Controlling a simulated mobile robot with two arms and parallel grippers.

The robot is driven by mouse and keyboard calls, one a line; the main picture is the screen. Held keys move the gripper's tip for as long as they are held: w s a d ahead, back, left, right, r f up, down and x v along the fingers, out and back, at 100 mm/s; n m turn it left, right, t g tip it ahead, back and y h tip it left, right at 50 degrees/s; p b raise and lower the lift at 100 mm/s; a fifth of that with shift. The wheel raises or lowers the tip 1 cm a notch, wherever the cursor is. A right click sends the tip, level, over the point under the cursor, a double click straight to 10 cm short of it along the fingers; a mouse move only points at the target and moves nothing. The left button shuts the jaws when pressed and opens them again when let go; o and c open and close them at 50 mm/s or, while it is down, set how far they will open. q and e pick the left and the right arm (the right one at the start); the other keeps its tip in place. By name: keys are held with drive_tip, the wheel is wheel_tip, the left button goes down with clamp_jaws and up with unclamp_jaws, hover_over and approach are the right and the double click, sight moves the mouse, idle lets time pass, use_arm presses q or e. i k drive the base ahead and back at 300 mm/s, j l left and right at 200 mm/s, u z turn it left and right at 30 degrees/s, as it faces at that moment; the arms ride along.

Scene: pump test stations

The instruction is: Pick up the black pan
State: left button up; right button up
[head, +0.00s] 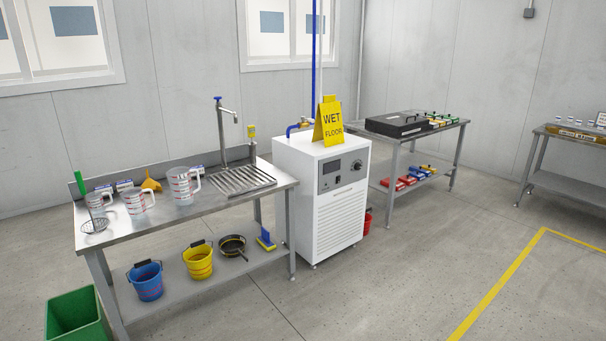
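The black pan (232,246) sits on the lower shelf of the steel sink table (240,205) at the left. Its handle points toward the front, and its rim looks brownish. A yellow bucket (198,261) stands just left of it, and a blue and yellow brush-like tool (266,240) stands to its right. The tabletop is above the pan. Neither of my grippers shows in the head view.
A blue bucket (146,281) is on the same shelf, and a green bin (76,317) stands on the floor at front left. A white machine (322,200) with a wet-floor sign (328,122) stands right of the table. The floor in front is clear.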

sight(232, 245)
drive_tip(key=i+u, duration=0.15)
drive_tip(key=i, duration=0.35)
drive_tip(key=i+l+u, duration=0.2)
drive_tip(key=i, duration=0.25)
drive_tip(key=i+l+u, duration=0.15)
drive_tip(key=i, duration=0.3)
drive_tip(key=i+l+u, duration=0.15)
drive_tip(key=i, duration=0.35)
drive_tip(key=l, duration=0.1)
